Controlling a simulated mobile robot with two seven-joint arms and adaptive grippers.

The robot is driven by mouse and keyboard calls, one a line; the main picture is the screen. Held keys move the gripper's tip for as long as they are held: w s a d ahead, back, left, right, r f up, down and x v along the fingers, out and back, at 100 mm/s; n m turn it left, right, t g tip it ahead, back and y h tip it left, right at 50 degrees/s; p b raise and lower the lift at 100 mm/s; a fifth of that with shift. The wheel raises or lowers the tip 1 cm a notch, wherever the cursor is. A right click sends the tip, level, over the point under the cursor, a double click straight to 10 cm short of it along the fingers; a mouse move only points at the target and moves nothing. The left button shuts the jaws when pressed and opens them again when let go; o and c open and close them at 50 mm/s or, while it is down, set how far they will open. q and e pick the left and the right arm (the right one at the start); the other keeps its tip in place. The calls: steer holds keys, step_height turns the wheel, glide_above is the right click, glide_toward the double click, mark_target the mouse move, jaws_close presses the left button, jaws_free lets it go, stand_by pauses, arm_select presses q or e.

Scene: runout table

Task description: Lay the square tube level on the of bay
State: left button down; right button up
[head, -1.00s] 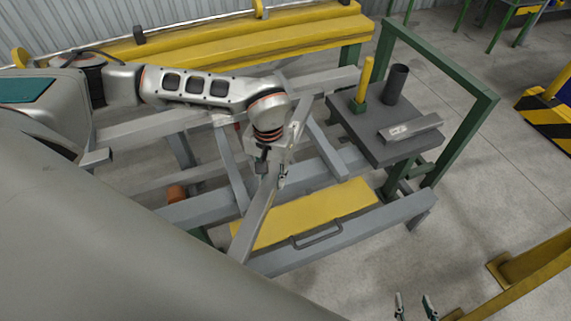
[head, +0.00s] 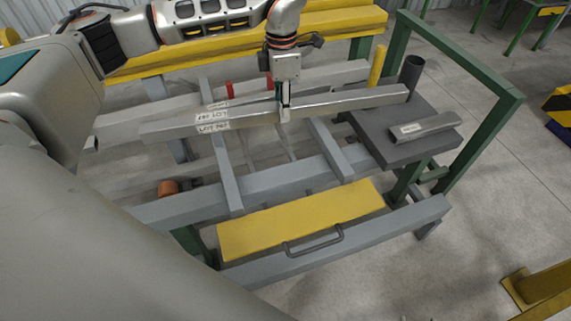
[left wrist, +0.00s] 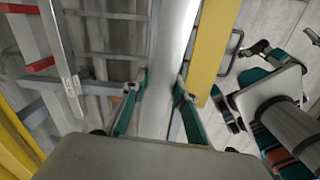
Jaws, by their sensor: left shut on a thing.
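The square tube (head: 345,102) is a long pale grey bar with white labels near its left part. In the head view it runs across the picture above the grey runout frame (head: 270,181), its right end slightly higher in the picture. My left gripper (head: 284,108) is shut around the tube near its middle. In the left wrist view the tube (left wrist: 172,40) passes between the two teal fingers. I cannot tell whether the tube touches the rails below. My right gripper (left wrist: 243,77) shows at the right of the left wrist view, with its fingers apart and empty.
A yellow plate (head: 300,220) with a dark handle lies at the frame's front. A dark side table (head: 400,145) at the right holds a short labelled block (head: 425,127), a dark cylinder (head: 412,73) and a yellow post (head: 377,66). A green frame (head: 490,120) stands beyond it.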

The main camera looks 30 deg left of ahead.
arm_select(q)
steer(key=shift+w+r+n, duration=0.1)
steer(key=shift+w+n, duration=0.15)
steer(key=shift+n, duration=0.15)
step_height(320, 180, down, 20)
steer(key=b, duration=0.5)
steer(key=shift+r, duration=0.1)
steer(key=shift+w, duration=0.1)
steer(key=shift+r, duration=0.1)
arm_select(e)
steer(key=shift+w+a+y, duration=0.3)
steer(key=shift+w+a, duration=0.4)
steer(key=shift+f, duration=0.1)
